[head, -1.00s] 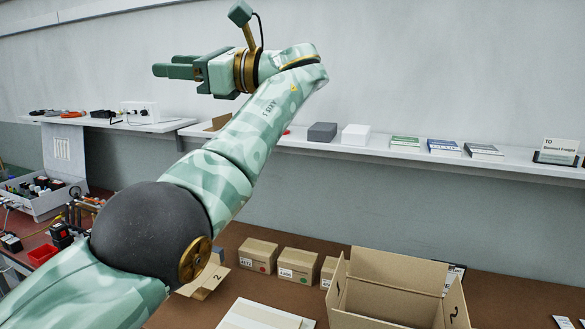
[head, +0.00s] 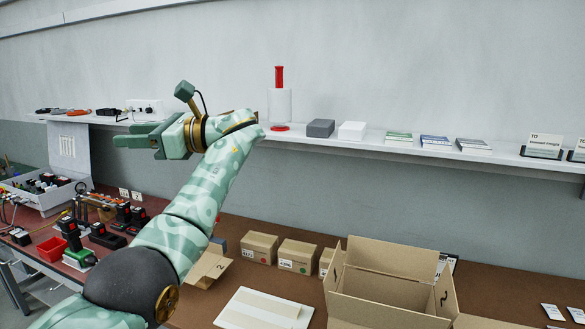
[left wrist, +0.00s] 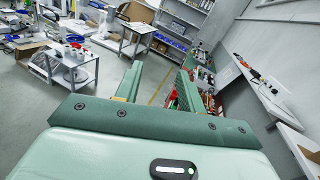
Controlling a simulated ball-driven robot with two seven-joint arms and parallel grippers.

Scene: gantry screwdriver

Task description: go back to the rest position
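My left gripper (head: 123,136) is raised in the head view, in front of the back wall, with its fingers pointing left. It is empty and held clear of the shelf and bench. In the left wrist view my left gripper (left wrist: 159,72) has its two green fingers apart with nothing between them. My right gripper is in neither view.
The wall shelf (head: 360,146) carries a red-topped clear dispenser (head: 279,105), boxes and booklets. Below, the brown bench holds an open carton (head: 388,306), small boxes (head: 259,248) and a white panel (head: 262,310). Power tools (head: 78,240) stand at left.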

